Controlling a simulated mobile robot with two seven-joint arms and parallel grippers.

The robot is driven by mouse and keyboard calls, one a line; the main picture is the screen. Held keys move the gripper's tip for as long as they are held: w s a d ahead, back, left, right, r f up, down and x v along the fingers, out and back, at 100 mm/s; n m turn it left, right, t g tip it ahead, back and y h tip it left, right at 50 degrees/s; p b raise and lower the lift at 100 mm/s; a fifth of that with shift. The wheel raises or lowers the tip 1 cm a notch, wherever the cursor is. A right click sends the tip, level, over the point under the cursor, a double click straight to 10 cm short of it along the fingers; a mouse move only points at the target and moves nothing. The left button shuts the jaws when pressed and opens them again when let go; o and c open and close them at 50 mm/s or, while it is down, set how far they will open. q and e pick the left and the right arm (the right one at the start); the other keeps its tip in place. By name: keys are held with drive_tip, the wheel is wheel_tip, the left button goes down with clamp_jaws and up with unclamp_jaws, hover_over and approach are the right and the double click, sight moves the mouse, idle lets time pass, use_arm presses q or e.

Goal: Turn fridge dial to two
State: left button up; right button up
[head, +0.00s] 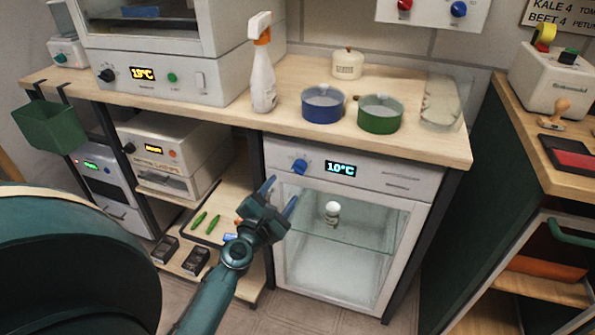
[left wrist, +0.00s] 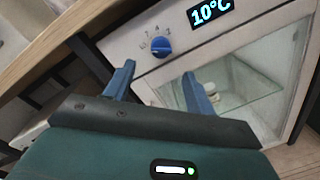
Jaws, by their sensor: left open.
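The fridge (head: 425,190) is a white unit under the bench with a glass door. Its blue dial (head: 300,166) sits at the left of the top panel, beside a display (head: 341,169) reading 10°C. In the left wrist view the blue dial (left wrist: 161,47) has small numerals around it; a 4 is readable, the others are hard to tell. My left gripper (head: 280,193) is open and empty, its two blue fingers pointing at the panel just below and left of the dial. In the left wrist view its fingertips (left wrist: 158,74) lie apart, below the dial. My right gripper is not in view.
A spray bottle (head: 263,75), a blue pot (head: 322,104) and a green pot (head: 380,113) stand on the bench (head: 220,115) above. A bottle (head: 332,212) stands inside the fridge. A lower shelf (head: 231,190) with small items is left of the fridge.

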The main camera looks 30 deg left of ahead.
sight(296, 172)
use_arm(q)
drive_tip(key=w, duration=0.3)
drive_tip(key=w+a, duration=0.1)
drive_tip(key=w, duration=0.4)
drive_tip(key=shift+w+a, duration=0.15)
drive_tip(key=shift+w, duration=0.25)
drive_tip(key=shift+c, duration=0.5)
drive_tip(key=c, duration=0.8)
drive_tip(key=shift+c, duration=0.2)
